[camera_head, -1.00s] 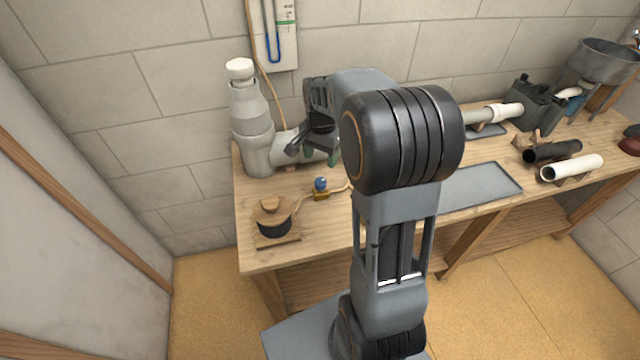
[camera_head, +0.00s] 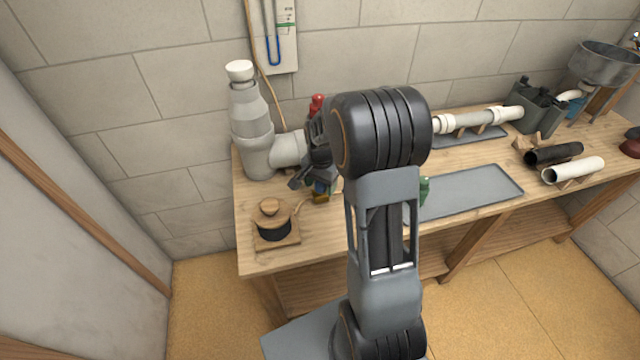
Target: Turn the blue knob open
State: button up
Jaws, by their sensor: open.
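The blue knob (camera_head: 320,187) sits on a small brass valve (camera_head: 320,198) on the left part of the workbench, with a thin tan hose at its side. The knob is partly hidden by my gripper (camera_head: 308,182), so I cannot tell its angle. My gripper is open and points down at the knob from above and behind. Its fingers look very close to the knob; I cannot tell whether they touch it.
A wooden stand with a black spool (camera_head: 273,228) is left of the valve. A grey-white pipe fitting (camera_head: 250,125) stands behind it. A red object (camera_head: 317,103) and a green object (camera_head: 424,188) show around my arm. A grey tray (camera_head: 470,190) lies to the right.

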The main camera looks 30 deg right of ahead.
jog(key=shift+c, duration=0.2)
jog(key=c, duration=0.9)
jog(key=shift+n, duration=0.3)
jog(key=n, duration=0.8)
jog(key=shift+n+p, duration=0.3)
jog(key=shift+p, duration=0.1)
jog(key=n, duration=0.4)
jog(key=shift+n, duration=2.5)
